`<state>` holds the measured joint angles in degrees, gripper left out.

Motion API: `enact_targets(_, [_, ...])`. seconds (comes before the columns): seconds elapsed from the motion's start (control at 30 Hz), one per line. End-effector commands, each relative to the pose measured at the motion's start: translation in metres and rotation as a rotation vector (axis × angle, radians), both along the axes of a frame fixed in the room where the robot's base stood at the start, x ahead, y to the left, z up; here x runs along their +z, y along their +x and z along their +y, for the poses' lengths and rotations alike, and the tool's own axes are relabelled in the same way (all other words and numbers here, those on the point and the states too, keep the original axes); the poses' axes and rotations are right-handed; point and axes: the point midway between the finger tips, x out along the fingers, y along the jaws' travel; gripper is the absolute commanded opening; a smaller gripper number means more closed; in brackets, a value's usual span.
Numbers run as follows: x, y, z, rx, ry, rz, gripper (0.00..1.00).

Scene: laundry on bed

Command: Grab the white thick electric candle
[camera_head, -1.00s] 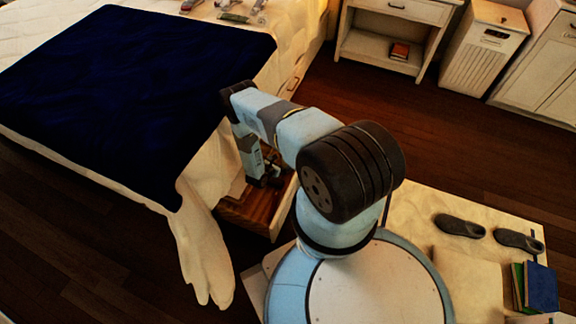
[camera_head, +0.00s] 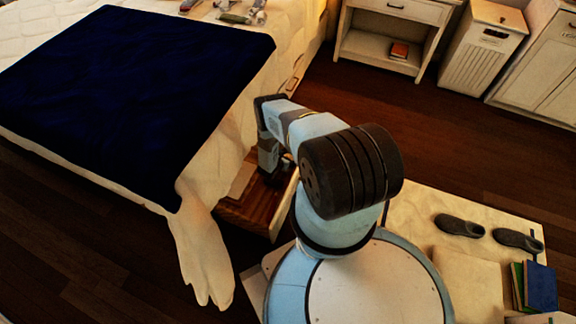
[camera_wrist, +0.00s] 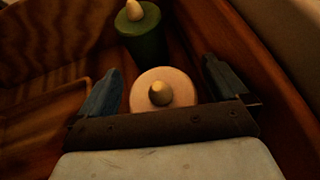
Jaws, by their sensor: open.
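The white thick candle (camera_wrist: 178,84) stands in an open wooden drawer and shows from above in the wrist view, with a rounded tip at its middle. My gripper (camera_wrist: 165,88) is open, pointing down into the drawer. Its two fingers show left and right of the candle, with gaps on both sides. The lower part of the candle is hidden by the gripper body. In the head view my arm's end (camera_head: 270,170) is at the drawer (camera_head: 255,215), and the candle is hidden there.
A green candle (camera_wrist: 142,40) with a pale tip stands just beyond the white one. The drawer wall (camera_wrist: 270,80) runs close along the right finger. A wooden box or tray (camera_wrist: 45,125) lies at left. The bed (camera_head: 215,165) borders the drawer in the head view.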

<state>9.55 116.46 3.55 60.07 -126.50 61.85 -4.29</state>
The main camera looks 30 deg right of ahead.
Motion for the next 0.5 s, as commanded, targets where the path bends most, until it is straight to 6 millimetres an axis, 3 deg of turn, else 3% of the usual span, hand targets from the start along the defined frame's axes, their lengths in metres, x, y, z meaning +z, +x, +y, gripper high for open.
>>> enact_targets(0.3, [-0.0018,0.0011,-0.0031,0.0,0.0,0.0,0.99])
enact_targets(0.5, [-0.0018,0.001,-0.0034,-0.001,0.0,0.0,0.8])
